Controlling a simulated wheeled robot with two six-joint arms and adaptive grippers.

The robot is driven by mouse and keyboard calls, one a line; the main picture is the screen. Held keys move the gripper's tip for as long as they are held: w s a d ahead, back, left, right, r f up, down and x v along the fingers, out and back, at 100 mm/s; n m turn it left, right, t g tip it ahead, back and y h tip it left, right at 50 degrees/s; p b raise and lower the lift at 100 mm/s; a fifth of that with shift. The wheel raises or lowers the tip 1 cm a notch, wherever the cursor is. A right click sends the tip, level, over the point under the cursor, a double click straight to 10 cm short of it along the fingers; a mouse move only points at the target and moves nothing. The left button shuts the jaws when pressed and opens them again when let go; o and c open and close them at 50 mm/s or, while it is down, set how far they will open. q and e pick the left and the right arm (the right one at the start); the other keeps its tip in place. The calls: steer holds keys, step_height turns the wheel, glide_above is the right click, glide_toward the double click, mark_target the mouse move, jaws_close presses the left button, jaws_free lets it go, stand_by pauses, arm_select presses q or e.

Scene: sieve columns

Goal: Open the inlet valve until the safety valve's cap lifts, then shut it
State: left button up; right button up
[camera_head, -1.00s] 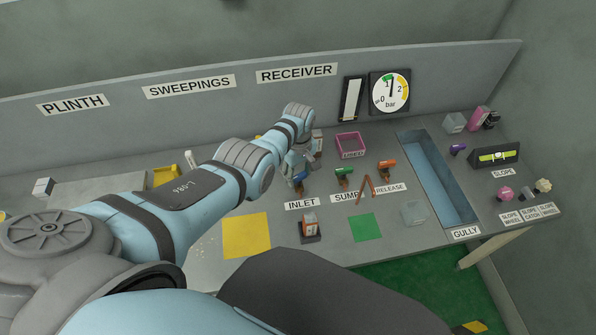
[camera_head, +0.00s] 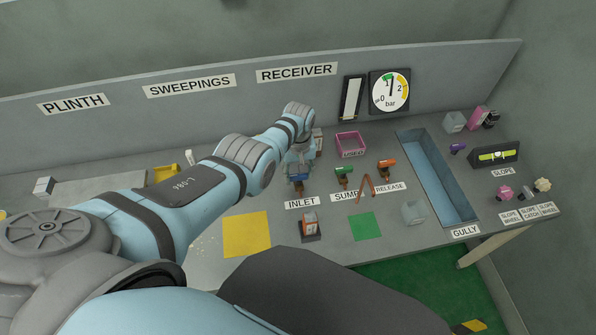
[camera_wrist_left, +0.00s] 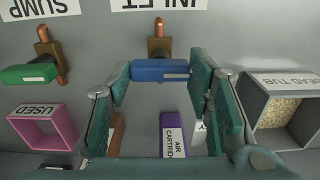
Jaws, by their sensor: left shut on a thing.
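My left gripper (camera_head: 299,164) is at the inlet valve, behind the INLET label. In the left wrist view its fingers (camera_wrist_left: 160,78) are shut on the valve's blue handle (camera_wrist_left: 160,71), which lies crosswise in front of the brass body (camera_wrist_left: 158,46) and copper pipe. The handle (camera_head: 297,179) shows just below the gripper in the head view. The pressure gauge (camera_head: 389,91) on the back panel has its needle close to 1 bar, near the green band. I cannot make out the safety valve or its cap. My right gripper is out of view.
The green sump handle (camera_head: 344,171) and orange release handle (camera_head: 387,164) stand to the right. The pink USED bin (camera_head: 350,142) is behind them. The wrist view shows a purple air cartridge (camera_wrist_left: 173,134) and a grey bead tub (camera_wrist_left: 280,115). A blue gully (camera_head: 437,180) lies further right.

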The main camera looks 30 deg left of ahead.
arm_select(q)
steer(key=o, duration=1.1)
steer(key=shift+o, duration=0.2)
step_height(320, 180, up, 12)
steer(key=shift+r, duration=0.1)
